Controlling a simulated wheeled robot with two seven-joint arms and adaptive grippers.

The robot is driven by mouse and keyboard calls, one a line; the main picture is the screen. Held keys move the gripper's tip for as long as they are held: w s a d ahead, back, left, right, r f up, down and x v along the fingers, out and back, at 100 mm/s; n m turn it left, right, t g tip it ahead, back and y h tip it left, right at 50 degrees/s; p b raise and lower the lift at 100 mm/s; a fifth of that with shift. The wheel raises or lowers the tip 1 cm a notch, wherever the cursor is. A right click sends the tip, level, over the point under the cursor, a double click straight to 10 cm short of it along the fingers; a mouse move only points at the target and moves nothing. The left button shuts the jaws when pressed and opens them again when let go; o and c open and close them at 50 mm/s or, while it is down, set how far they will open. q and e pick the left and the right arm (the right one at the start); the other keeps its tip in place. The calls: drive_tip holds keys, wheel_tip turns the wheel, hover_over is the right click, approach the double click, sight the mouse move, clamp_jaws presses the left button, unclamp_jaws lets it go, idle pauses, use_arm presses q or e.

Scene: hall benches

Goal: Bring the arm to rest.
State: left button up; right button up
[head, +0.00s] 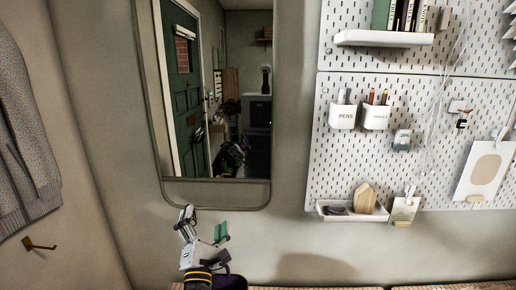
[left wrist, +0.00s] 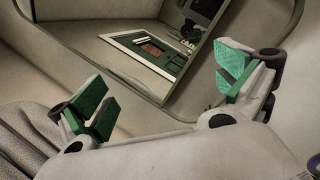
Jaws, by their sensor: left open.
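My left gripper (head: 204,225) is at the lower middle-left of the head view, raised below the mirror's bottom edge and in front of the wall. In the left wrist view its two green-padded fingers (left wrist: 164,90) stand wide apart with nothing between them. The gripper is open and empty. My left arm shows only as a short dark piece at the bottom edge of the head view. My right gripper is not in view.
A tall mirror (head: 217,194) hangs behind the gripper and reflects a green door. A white pegboard (head: 335,180) with pen cups, a shelf and a small tray is at the right. A grey garment (head: 25,130) and a hook (head: 40,244) are at the left. A wooden edge (head: 440,286) runs along the bottom.

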use_arm(q)
drive_tip(key=s+d+f+m+g+h, duration=0.3)
drive_tip(key=d+m+h, duration=0.25)
drive_tip(key=m, duration=0.45)
drive_tip(key=s+d+f+m+g+h, duration=0.35)
drive_tip(key=m+h, duration=0.35)
drive_tip(key=m, duration=0.3)
drive_tip(key=s+f+m+g+y, duration=0.1)
drive_tip(key=s+f+m+g, duration=0.3)
drive_tip(key=f, duration=0.3)
drive_tip(key=s+a+f+m+g+y, duration=0.5)
drive_tip(key=s+a+f+g+y, duration=0.4)
drive_tip(key=s+a+f, duration=0.7)
wheel_tip(320, 180, down, 32)
drive_tip(key=a, duration=0.2)
drive_tip(key=s+a+f, duration=0.3)
drive_tip(key=s+f, duration=0.7)
drive_tip(key=s, duration=0.1)
drive_tip(key=s+a+f+g+y, duration=0.1)
drive_tip(key=s+a+f, duration=0.2)
drive_tip(key=s+f, duration=0.6)
drive_tip(key=shift+s+a+f+m, duration=0.4)
drive_tip(key=shift+s, duration=0.45)
